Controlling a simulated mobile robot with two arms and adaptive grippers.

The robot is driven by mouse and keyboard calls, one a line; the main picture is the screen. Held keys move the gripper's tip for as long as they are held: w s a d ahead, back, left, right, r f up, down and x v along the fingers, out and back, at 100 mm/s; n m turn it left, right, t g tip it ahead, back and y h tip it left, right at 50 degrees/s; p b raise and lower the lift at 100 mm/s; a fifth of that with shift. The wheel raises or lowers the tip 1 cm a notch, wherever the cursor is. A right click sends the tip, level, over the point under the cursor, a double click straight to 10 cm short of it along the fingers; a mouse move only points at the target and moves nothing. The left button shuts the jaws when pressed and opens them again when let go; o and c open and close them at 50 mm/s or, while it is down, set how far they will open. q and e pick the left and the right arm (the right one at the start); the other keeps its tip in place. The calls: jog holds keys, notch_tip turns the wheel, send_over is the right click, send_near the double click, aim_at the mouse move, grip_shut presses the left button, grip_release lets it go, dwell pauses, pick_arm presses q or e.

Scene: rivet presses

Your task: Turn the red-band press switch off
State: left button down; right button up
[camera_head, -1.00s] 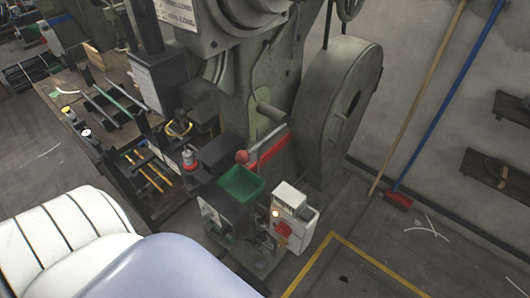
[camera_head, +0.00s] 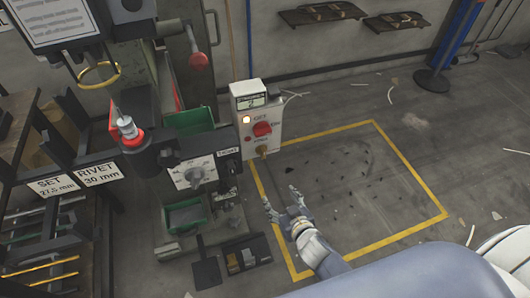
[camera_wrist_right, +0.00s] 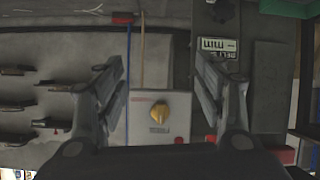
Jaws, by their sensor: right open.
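The white switch box (camera_head: 257,118) of the press is left of centre in the head view. Its red rotary switch (camera_head: 262,129) sits on the front between OFF and ON lettering. A red band (camera_head: 178,96) shows on the press. My right gripper (camera_head: 280,199) is open and empty, below and slightly right of the box, apart from it. In the right wrist view a pale panel with a yellow knob (camera_wrist_right: 160,114) lies between the spread fingers. The red switch is not clear there. My left gripper is out of view.
A red lever knob (camera_head: 198,61) is above. A blue post (camera_head: 437,75) stands at the back right.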

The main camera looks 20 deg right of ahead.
notch_tip(320, 180, up, 6)
jog(key=w+a+t+b, duration=0.1)
jog(key=w+t+b, duration=0.2)
jog(key=b, duration=0.1)
jog(key=m+t+b, duration=0.1)
jog(key=t+b, duration=0.2)
jog(key=b, duration=0.1)
send_near(264, 135)
jog(key=w, duration=0.7)
jog(key=shift+w+a+r+p, duration=0.1)
jog(key=shift+w+r+p, duration=0.2)
jog(key=shift+w, duration=0.1)
jog(key=shift+w+f, duration=0.1)
jog(key=shift+w, duration=0.65)
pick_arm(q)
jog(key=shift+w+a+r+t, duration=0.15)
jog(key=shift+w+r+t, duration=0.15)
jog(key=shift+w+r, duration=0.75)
pick_arm(e)
jog(key=c, duration=1.1)
